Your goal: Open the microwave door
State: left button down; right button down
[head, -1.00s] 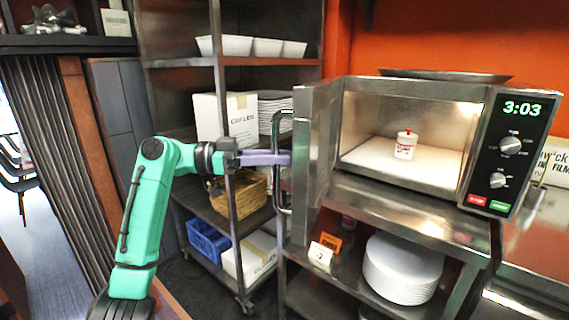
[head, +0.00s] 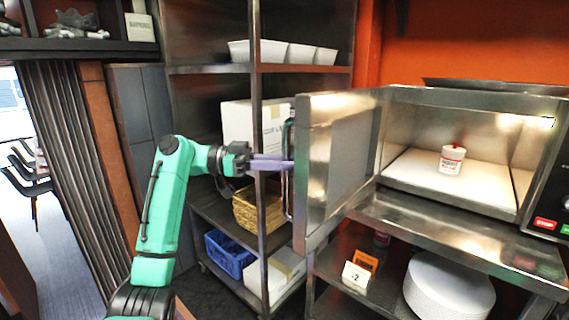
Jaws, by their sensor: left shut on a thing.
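The microwave (head: 455,205) stands on a steel shelf unit at the right, with its lit inside in view. Its door (head: 340,150) is swung wide open to the left, hinged at the cavity's left side. The door handle (head: 289,175) is a vertical bar on the door's left edge. My left gripper (head: 285,165) is shut on the handle, its purple fingers reaching it from the left. A small white cup with a red top (head: 452,159) stands inside the microwave. My right gripper is not in view.
A steel rack (head: 257,120) stands behind my left arm, holding white bins (head: 272,51), a box (head: 240,122), a wicker basket (head: 258,208) and a blue crate (head: 229,254). White plates (head: 448,288) and small signs (head: 357,276) sit below the microwave.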

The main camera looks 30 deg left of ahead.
pick_arm(q)
jog(key=c, duration=0.8)
grip_release()
jog(key=shift+o, duration=0.2)
jog(key=v, duration=1.4)
jog(key=shift+a+b, duration=0.2)
jog(key=shift+b, duration=0.1)
jog(key=shift+s, duration=0.1)
